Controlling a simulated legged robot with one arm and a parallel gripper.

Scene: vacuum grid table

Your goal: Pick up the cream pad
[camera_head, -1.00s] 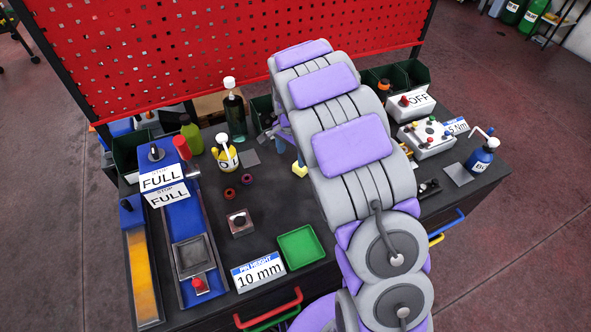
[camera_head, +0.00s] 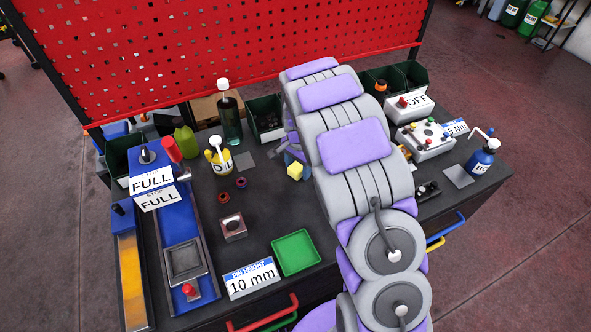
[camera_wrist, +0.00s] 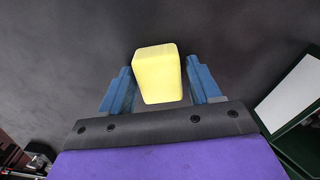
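The cream pad appears as a pale yellow block with rounded edges (camera_wrist: 158,75), in the middle of the wrist view. It also shows as a small yellow block (camera_head: 295,171) left of my arm in the head view. My gripper (camera_wrist: 160,66) has one blue finger on each side of the block, with narrow dark gaps visible between the fingers and its sides. The gripper looks open around it. In the head view the gripper is partly hidden behind my arm. I cannot tell whether the block touches the table.
The dark table (camera_head: 265,215) is clear just left of the block. A green bin (camera_head: 265,118) is behind. A green tray (camera_head: 296,253) lies in front.

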